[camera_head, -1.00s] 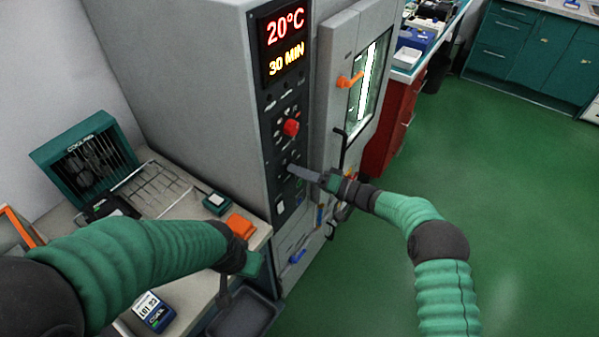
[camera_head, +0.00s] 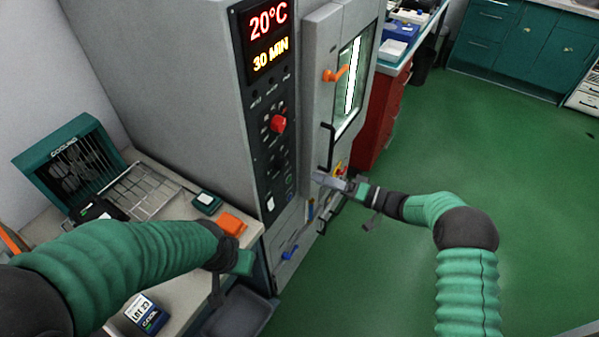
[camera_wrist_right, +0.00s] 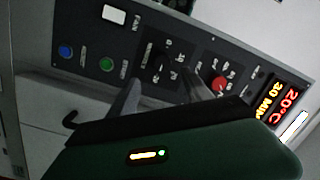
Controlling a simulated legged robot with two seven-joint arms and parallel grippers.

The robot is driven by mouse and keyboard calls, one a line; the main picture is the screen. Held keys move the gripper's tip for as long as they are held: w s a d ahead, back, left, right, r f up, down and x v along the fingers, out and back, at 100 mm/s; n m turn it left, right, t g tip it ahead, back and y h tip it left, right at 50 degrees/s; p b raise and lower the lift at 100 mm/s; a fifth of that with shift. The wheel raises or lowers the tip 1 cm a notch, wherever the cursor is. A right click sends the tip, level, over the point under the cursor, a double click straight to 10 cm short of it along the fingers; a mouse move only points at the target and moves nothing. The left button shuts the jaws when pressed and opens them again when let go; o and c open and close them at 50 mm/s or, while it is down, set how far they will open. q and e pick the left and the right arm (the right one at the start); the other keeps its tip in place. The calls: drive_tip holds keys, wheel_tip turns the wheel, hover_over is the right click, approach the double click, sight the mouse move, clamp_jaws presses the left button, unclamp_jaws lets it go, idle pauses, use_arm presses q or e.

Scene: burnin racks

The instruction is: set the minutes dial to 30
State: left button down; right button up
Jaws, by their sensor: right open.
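The oven's display (camera_head: 266,38) reads 20°C in red and 30 MIN in yellow. A red dial (camera_head: 278,124) sits below it on the dark control panel. The black lower dial (camera_head: 279,161) sits under the red one; its pointer is too small to read. My right gripper (camera_head: 325,180) is open and empty, off to the right of the lower dial and apart from the panel. In the right wrist view, its two fingers (camera_wrist_right: 160,98) are spread, with the lower dial (camera_wrist_right: 163,66) beyond them. My left gripper (camera_head: 240,264) hangs by the bench edge; its jaws are unclear.
The oven door, with an orange handle (camera_head: 335,75) and a black bar handle (camera_head: 327,146), is just above my right gripper. The bench at left holds a green cooling unit (camera_head: 70,165), a wire rack and an orange block (camera_head: 232,224). Green floor at right is clear.

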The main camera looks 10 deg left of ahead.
drive_tip(key=v, duration=0.6)
drive_tip(key=shift+d, duration=0.2)
